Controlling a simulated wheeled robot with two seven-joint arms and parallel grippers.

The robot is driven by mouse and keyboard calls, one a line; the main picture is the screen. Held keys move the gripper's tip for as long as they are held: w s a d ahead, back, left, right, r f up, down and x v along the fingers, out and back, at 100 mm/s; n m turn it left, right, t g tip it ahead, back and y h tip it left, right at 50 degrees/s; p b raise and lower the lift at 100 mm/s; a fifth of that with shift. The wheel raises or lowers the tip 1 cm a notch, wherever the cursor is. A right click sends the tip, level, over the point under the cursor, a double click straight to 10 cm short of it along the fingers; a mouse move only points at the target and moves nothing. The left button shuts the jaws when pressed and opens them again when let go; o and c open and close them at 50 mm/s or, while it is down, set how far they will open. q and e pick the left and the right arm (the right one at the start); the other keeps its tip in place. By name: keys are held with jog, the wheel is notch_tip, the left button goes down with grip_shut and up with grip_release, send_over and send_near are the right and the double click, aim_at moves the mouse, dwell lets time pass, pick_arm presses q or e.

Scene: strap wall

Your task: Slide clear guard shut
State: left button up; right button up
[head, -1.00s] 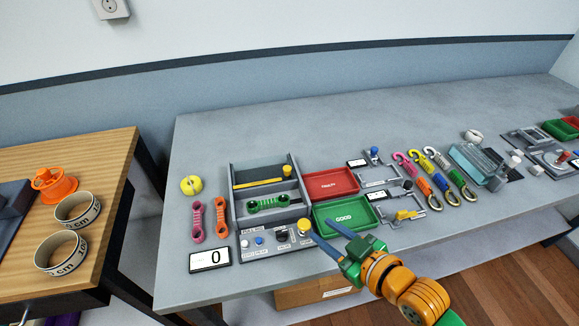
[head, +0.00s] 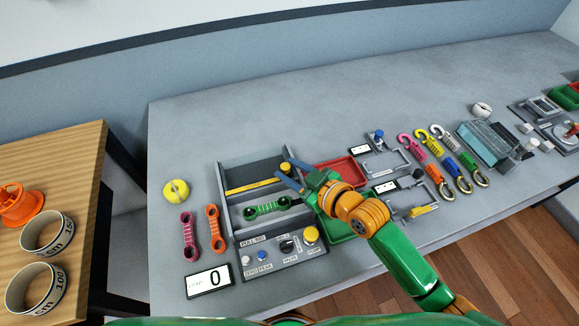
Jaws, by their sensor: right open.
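The grey test fixture (head: 227,213) stands on the bench as an open-topped box with a green strap (head: 267,208) lying in its front part. A yellow bar (head: 252,188) crosses the fixture behind the strap; it may be the clear guard's edge, but the clear panel itself cannot be made out. A yellow knob (head: 285,167) sits at the fixture's right end. My right gripper (head: 284,174) is open and empty, its blue fingertips close to the knob and the bar's right end. Whether they touch cannot be told. My left gripper is out of view.
A control panel (head: 283,258) with knobs and a display (head: 208,281) are in front of the fixture. A red tray (head: 345,173) and a partly hidden green tray (head: 336,231) are to its right. Pink (head: 189,237) and orange (head: 215,229) straps lie left.

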jog(key=shift+w+a+f, duration=0.2)
jog(key=shift+w, duration=0.15)
grip_shut()
jog(key=shift+r, duration=0.1)
dwell(1.1)
